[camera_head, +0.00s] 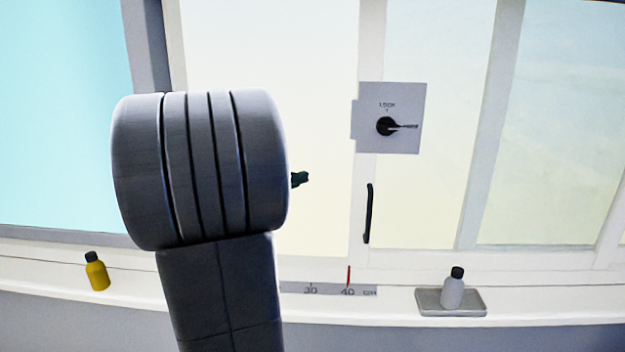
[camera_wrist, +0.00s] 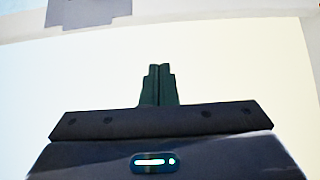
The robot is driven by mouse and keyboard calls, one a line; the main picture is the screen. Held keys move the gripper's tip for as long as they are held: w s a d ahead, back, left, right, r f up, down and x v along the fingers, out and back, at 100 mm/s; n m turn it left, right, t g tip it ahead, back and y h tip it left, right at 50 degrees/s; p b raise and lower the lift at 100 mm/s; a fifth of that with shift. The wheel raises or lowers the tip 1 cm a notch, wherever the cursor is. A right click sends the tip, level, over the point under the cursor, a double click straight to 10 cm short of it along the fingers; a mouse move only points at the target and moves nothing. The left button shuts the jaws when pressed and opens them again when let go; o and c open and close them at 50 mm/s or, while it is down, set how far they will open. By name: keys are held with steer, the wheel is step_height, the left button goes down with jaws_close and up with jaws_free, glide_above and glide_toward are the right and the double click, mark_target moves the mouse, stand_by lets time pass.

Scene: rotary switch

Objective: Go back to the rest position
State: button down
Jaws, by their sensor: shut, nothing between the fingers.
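The rotary switch (camera_head: 387,126) is a black knob on a light grey square plate (camera_head: 404,92) on the window frame. Its pointer extends to the right, beside a small label. In the head view, the tip of my gripper (camera_head: 300,179) shows past the right side of my large grey arm link, left of and below the plate and apart from it. In the wrist view, the dark green fingers of my gripper (camera_wrist: 158,70) are together with nothing between them. A grey panel (camera_wrist: 90,10) shows at the top left there; I cannot tell which part it is.
A black handle (camera_head: 368,213) is on the window frame below the plate. On the sill stand a yellow bottle (camera_head: 97,272) at left and a grey bottle (camera_head: 453,291) on a tray (camera_head: 427,304) at right. A ruler strip (camera_head: 328,290) lies between them. My arm hides part of the window.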

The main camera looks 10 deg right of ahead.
steer(key=shift+v, duration=1.2)
steer(key=shift+d, duration=0.1)
steer(key=s+d+p+x, duration=0.1)
steer(key=p+x, duration=0.3)
steer(key=x, duration=0.8)
steer(key=shift+s+d, duration=0.55)
steer(key=shift+s, duration=0.05)
